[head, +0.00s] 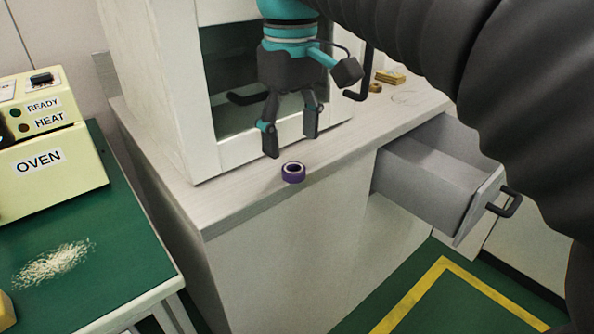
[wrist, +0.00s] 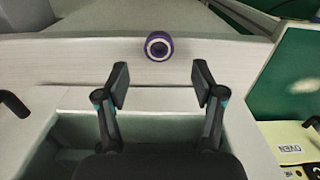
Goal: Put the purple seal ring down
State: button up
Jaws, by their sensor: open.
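The purple seal ring (head: 293,172) lies flat on the light worktop near its front edge, in front of the white cabinet. It is a short purple ring with a pale inner rim and a dark hole. My gripper (head: 291,146) is open and empty just above and behind the ring, fingers pointing down, apart from it. In the wrist view the ring (wrist: 158,46) shows beyond the fingertips of my open gripper (wrist: 160,88), with nothing between the fingers.
The white cabinet (head: 180,110) stands open-fronted behind my gripper. A grey drawer (head: 432,175) is pulled out below the worktop (head: 240,200) at right. A yellow OVEN unit (head: 45,165) and pale granules (head: 52,262) are on the green table at left. Small brass-coloured pieces (head: 390,77) lie at the worktop's back right.

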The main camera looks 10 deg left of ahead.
aim_at(293, 172)
notch_tip(293, 172, down, 5)
jog(key=shift+s+d+r+b, duration=0.1)
jog(key=shift+b, duration=0.4)
jog(key=c, duration=1.2)
jog(key=shift+r, duration=0.1)
